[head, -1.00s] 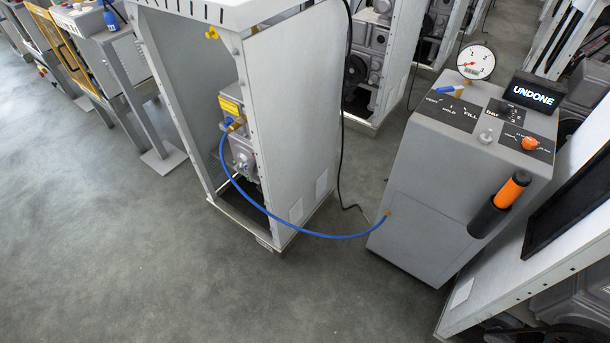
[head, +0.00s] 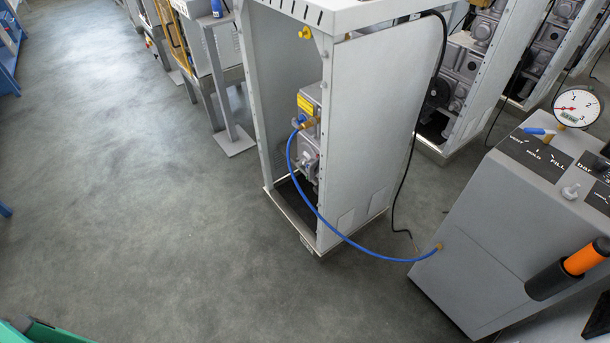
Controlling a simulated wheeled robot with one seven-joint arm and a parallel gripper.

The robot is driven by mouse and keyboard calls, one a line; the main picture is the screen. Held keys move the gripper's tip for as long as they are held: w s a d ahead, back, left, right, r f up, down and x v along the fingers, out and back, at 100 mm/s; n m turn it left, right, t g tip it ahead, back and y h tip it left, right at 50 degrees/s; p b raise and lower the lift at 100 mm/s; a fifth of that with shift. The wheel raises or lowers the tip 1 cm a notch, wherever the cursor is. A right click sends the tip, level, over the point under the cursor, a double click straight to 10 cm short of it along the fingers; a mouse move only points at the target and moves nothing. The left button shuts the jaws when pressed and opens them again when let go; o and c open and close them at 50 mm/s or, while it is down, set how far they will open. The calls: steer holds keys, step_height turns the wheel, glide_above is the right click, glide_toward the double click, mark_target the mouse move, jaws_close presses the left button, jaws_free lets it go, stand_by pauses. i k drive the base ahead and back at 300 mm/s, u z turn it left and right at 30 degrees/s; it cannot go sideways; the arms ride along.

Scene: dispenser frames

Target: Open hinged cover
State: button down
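No hinged cover can be made out for certain in the head view. A tall grey cabinet (head: 372,120) stands at centre with its front side open. Inside it is a grey machine unit (head: 308,150) with a yellow label and a blue hose (head: 335,232). The hose runs to a grey dispenser console (head: 480,255) at the right. The console carries a round gauge (head: 577,107), a blue-handled valve (head: 538,131) and an orange-and-black handle (head: 572,270). My gripper is not in view.
Open grey floor (head: 130,200) fills the left and front. A green object (head: 50,332) shows at the bottom left edge. A yellow-framed machine (head: 175,35) stands at the back left. More cabinets stand at the back right.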

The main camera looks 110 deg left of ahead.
mark_target(310, 166)
steer(key=u, duration=0.05)
steer(key=k, duration=1.65)
steer(key=u, duration=1.4)
